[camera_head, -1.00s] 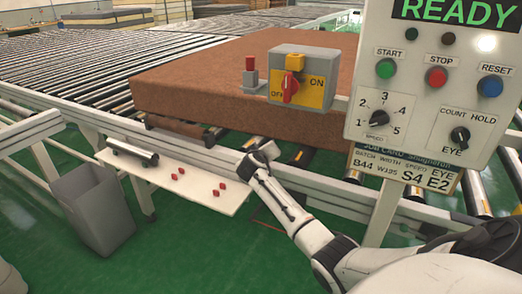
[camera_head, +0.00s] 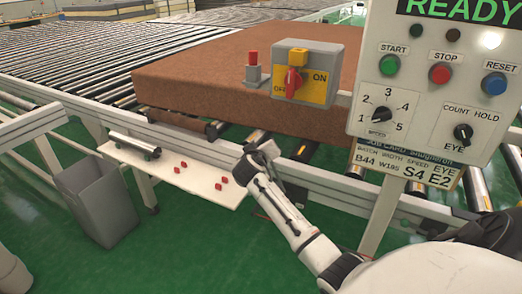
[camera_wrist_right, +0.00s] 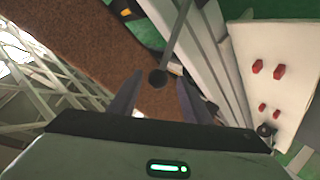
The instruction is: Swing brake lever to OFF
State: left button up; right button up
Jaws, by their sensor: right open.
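A thin grey rod with a dark ball knob (camera_wrist_right: 157,78) shows in the right wrist view and looks like the brake lever. The knob lies between the two spread fingers of my right gripper (camera_wrist_right: 160,76), with gaps at both sides. In the head view my right gripper (camera_head: 258,156) is at the conveyor's front rail, and I cannot make out the lever there. A grey box (camera_head: 307,58) with a yellow plate marked ON and OFF carries a red handle (camera_head: 293,82). My left gripper is not in view.
A brown mattress (camera_head: 190,85) lies on the rollers behind the rail. A white shelf (camera_head: 205,190) with several red pieces is left of my gripper. A control panel (camera_head: 425,110) reading READY stands at right, and a grey bin (camera_head: 100,205) at lower left.

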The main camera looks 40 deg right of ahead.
jog(key=shift+v, duration=2.25)
jog(key=s+a+f+n+t+y, duration=0.1)
jog(key=s+a+f+n+y, duration=0.25)
jog(key=a+f, duration=0.5)
jog(key=s+a+f+n+t+y, duration=0.1)
jog(key=s+a+f+n+y, duration=0.15)
jog(key=s+a+f, duration=0.4)
jog(key=s+a+f+y, duration=0.3)
jog(key=s+a+f, duration=0.2)
jog(key=s+a, duration=0.4)
jog(key=s+a+f+g+y, duration=0.1)
jog(key=s+a+f+y, duration=0.3)
jog(key=s+a, duration=0.4)
jog(key=a+f, duration=0.1)
jog(key=a, duration=0.1)
jog(key=shift+s+a+m+y, duration=0.25)
jog(key=shift+s+m+y, duration=0.05)
jog(key=shift+s, duration=0.1)
